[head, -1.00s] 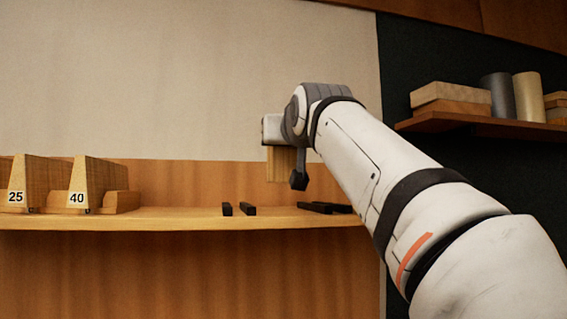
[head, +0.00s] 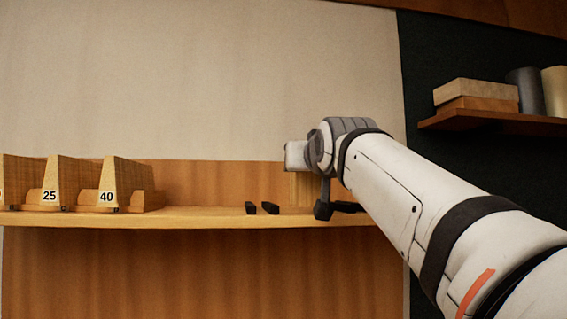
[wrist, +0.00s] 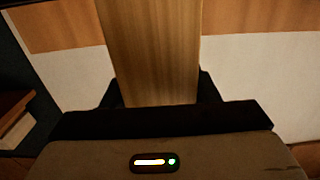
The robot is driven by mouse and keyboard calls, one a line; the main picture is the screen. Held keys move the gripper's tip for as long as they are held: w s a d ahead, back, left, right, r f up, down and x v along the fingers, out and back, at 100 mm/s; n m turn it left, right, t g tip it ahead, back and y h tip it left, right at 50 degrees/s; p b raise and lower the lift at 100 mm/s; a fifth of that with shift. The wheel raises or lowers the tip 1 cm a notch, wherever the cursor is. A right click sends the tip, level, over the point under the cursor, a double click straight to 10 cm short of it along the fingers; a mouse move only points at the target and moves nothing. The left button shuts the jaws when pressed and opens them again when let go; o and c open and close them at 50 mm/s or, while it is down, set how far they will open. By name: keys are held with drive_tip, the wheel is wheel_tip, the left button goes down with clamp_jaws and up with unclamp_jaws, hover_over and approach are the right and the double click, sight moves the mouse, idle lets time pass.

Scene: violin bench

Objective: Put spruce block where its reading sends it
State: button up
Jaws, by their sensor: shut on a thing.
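The spruce block (wrist: 150,55) is a pale, straight-grained wooden piece in the wrist view, held between the dark jaws of my gripper (wrist: 152,100). In the head view my gripper (head: 318,205) is at the right part of the bench, and part of the block (head: 300,188) shows behind it. I cannot tell whether the block touches the bench top. Wooden slots with tags stand at the left, one marked 25 (head: 50,190) and one marked 40 (head: 107,190). No reading for the block is legible.
Two small black bars (head: 260,208) lie on the bench top (head: 200,217), with more dark pieces partly hidden behind my gripper. The bench between the 40 slot and the bars is clear. A shelf (head: 490,120) with blocks and cylinders hangs at the right.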

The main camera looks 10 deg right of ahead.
drive_tip(key=shift+f, duration=0.35)
drive_tip(key=o, duration=1.2)
drive_tip(key=shift+c, duration=0.2)
drive_tip(key=shift+r, duration=0.15)
drive_tip(key=shift+r, duration=0.3)
drive_tip(key=shift+r+p, duration=0.5)
drive_tip(key=shift+p, duration=0.2)
drive_tip(key=s+b, duration=0.4)
drive_tip(key=s, duration=0.8)
drive_tip(key=shift+f+b, duration=0.3)
drive_tip(key=shift+b, duration=0.1)
